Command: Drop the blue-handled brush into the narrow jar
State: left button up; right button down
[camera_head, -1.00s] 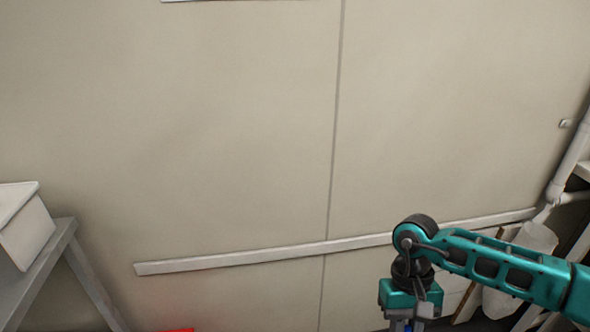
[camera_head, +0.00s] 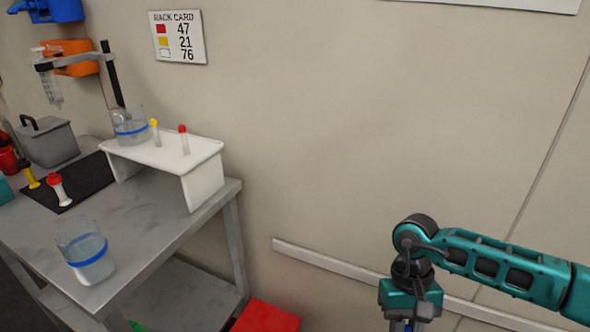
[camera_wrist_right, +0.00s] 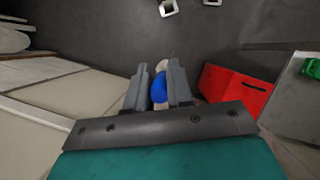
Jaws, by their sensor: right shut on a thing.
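My right gripper (camera_head: 406,325) hangs at the bottom of the head view, its fingertips cut off by the edge. In the right wrist view my right gripper (camera_wrist_right: 158,68) is shut on the blue-handled brush (camera_wrist_right: 159,88); a blue part and a pale part show between the fingers. Two clear glass vessels with blue bands show in the head view: one stands at the table's front (camera_head: 86,252), one on a white stand (camera_head: 130,127). I cannot tell whether either is the narrow jar. Both are well left of my right gripper. My left gripper is out of view.
A grey table (camera_head: 150,232) holds a white stand (camera_head: 205,178) with two capped tubes, a black mat (camera_head: 85,185) with capped tubes, and a grey box (camera_head: 47,143). A red bin (camera_head: 266,317) sits low beside the table.

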aim_at(87, 279)
jog(key=l+u, duration=0.15)
jog(key=u, duration=0.3)
jog(key=i+l+u, duration=0.1)
jog(key=u, duration=0.35)
jog(key=l+u, duration=0.2)
jog(key=u, duration=0.25)
jog(key=l+u, duration=0.15)
jog(key=u, duration=0.25)
jog(key=k+l+u, duration=0.1)
jog(key=u, duration=0.35)
